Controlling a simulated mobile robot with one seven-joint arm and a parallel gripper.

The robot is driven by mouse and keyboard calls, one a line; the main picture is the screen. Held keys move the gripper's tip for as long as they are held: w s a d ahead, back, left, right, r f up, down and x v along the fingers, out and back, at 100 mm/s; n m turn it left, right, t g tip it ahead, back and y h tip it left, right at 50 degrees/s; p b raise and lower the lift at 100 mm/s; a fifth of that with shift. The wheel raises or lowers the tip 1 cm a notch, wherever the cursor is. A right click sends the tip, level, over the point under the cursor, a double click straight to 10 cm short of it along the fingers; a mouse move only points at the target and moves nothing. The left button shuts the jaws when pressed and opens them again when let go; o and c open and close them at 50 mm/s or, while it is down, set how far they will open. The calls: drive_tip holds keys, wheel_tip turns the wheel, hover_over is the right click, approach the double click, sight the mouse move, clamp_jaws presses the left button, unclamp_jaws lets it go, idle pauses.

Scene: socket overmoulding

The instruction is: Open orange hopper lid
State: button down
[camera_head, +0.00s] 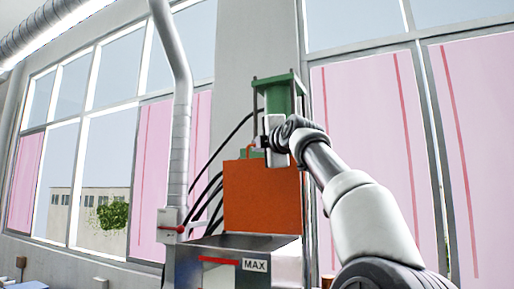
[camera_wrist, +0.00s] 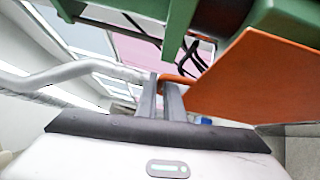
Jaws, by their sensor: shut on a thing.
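The orange hopper lid (camera_head: 262,200) stands raised and roughly upright behind the open-looking metal hopper (camera_head: 250,243) in the head view. In the wrist view the lid (camera_wrist: 262,85) fills the right side as a tilted orange plate. An orange handle (camera_wrist: 178,79) runs from the lid to my gripper fingers. My gripper (camera_wrist: 161,88) is shut on this handle, with its two dark fingers close together. In the head view my gripper (camera_head: 262,143) is at the lid's top edge, and my wrist partly hides the grip.
A green machine frame (camera_head: 283,90) with upright rods rises just behind my gripper. Black cables (camera_head: 207,195) hang left of the lid. A grey pipe (camera_head: 180,110) stands further left. A MAX label (camera_head: 255,265) is on the hopper front.

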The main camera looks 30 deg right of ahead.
drive_tip(key=shift+a+r, duration=0.15)
drive_tip(key=shift+a, duration=0.1)
drive_tip(key=c, duration=1.9)
unclamp_jaws()
drive_tip(key=shift+a, duration=0.15)
drive_tip(key=shift+d, duration=0.2)
drive_tip(key=s+a+f+b, duration=0.2)
drive_tip(key=s+b, duration=1)
drive_tip(key=s, duration=0.5)
drive_tip(key=shift+f, duration=0.15)
drive_tip(key=shift+s, duration=0.1)
